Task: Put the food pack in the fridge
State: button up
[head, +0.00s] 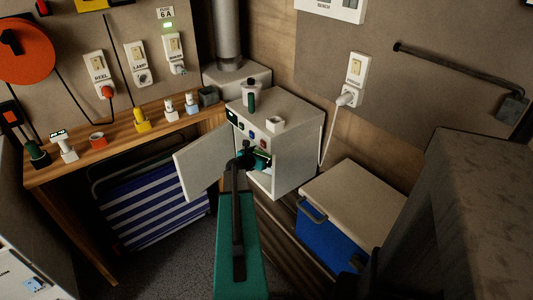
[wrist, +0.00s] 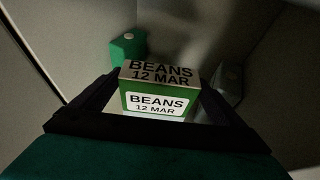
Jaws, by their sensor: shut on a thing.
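The fridge (head: 300,145) is a small white box by the back wall. Its door (head: 203,164) stands open, swung out to the left. My gripper (head: 256,160) is at the fridge's open front. In the wrist view my gripper (wrist: 158,100) is shut on the food pack (wrist: 158,88), a green and pale box marked BEANS 12 MAR.
A green-and-white container (head: 251,97) and a small white box (head: 275,123) stand on the fridge. A blue cool box (head: 350,205) with a pale lid sits to the right. A wooden bench (head: 120,150) with several small items is left, a striped folding chair (head: 150,205) below it.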

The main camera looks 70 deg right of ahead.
jog(key=shift+s+d, duration=0.1)
jog(key=shift+d, duration=0.45)
jog(key=shift+f, duration=0.45)
jog(key=o, duration=1)
jog(key=shift+o, duration=0.2)
jog(key=shift+r, duration=0.15)
jog(key=v, duration=1.2)
jog(key=shift+a, duration=0.1)
